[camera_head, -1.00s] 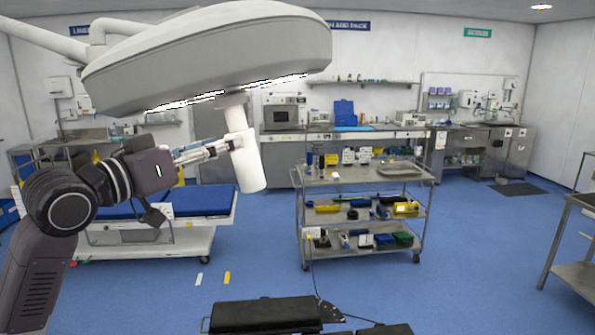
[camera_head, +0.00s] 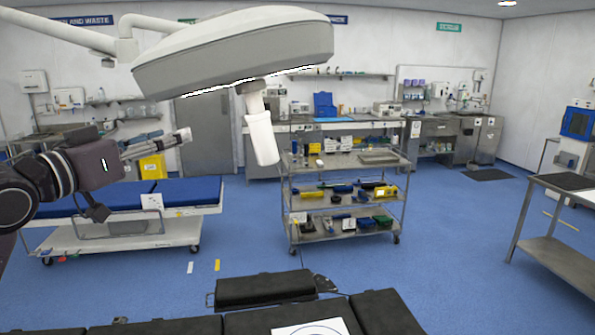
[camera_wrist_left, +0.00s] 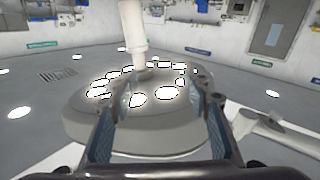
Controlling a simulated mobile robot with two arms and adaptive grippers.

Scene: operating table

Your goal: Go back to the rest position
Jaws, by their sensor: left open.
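My left gripper (camera_head: 186,136) comes in from the left in the head view, raised and empty. It is apart from the white handle (camera_head: 262,138) of the surgical lamp (camera_head: 235,50), to the left of that handle. In the left wrist view the two fingers (camera_wrist_left: 162,122) are spread apart. The lamp (camera_wrist_left: 150,138) with its lit bulbs and its white handle (camera_wrist_left: 134,30) shows beyond them; the wrist view looks upside down. My right gripper is not in view.
A blue-topped stretcher (camera_head: 120,200) stands at the left. A steel trolley (camera_head: 345,208) with several items stands in the middle. Black operating table pads (camera_head: 265,287) lie at the bottom front. A steel table (camera_head: 560,252) stands at the right. Blue floor between them is clear.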

